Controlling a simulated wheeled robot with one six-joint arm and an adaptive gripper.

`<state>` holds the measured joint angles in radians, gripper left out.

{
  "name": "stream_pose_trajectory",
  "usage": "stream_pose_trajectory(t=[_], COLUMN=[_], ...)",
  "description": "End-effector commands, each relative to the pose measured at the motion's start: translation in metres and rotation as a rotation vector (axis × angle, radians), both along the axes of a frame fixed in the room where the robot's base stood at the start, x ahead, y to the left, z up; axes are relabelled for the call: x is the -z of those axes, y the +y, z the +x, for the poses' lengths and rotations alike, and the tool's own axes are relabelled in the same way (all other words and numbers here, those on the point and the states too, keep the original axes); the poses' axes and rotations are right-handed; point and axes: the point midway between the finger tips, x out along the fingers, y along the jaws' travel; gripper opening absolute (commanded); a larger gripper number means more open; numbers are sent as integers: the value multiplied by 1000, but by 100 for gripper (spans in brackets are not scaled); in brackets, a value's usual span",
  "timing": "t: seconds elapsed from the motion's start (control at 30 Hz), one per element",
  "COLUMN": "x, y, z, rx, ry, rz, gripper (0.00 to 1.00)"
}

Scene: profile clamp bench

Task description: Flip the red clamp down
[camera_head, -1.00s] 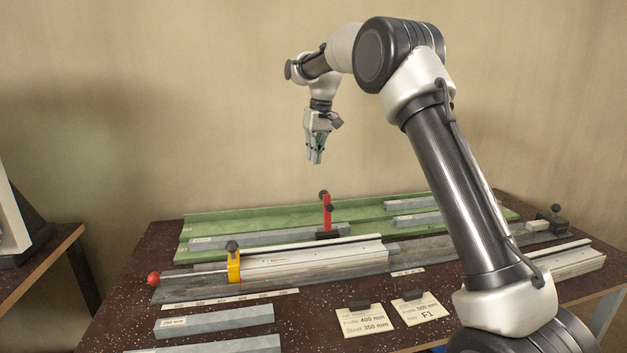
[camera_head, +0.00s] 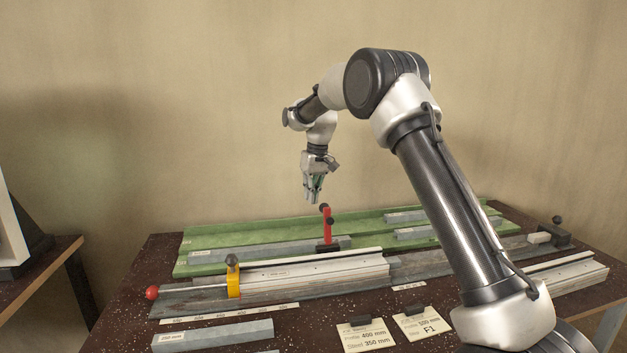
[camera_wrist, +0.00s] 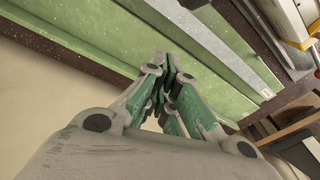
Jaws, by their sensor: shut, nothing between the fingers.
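The red clamp (camera_head: 327,229) stands upright behind the silver profile (camera_head: 320,270) on the bench, with dark knobs at its upper end and a black base. My gripper (camera_head: 313,201) is above the clamp, slightly to its left in the head view, pointing down, with its fingers shut and empty. In the wrist view my gripper (camera_wrist: 170,68) shows its green-sided fingers brought together over the green tray. The red clamp cannot be made out in the wrist view.
A yellow clamp (camera_head: 233,277) and a rod with a red ball (camera_head: 152,293) are at the left. The green tray (camera_head: 205,238) behind holds several grey bars. Two label cards (camera_head: 424,324) lie in front. A dark stop (camera_head: 555,234) is at the right.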

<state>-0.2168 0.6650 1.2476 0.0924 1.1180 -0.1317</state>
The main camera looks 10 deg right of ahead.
Motion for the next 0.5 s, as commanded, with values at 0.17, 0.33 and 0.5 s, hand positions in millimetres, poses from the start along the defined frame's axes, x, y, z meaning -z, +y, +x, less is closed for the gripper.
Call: stream_pose_trajectory(t=[0.17, 0.33, 0.5], x=[2, 0, -1], y=[-6, -11, -12], z=[-19, -33, -37], rx=[0, 0, 0], ry=[-1, -1, 0], rz=[0, 1, 1], gripper=[0, 0, 0])
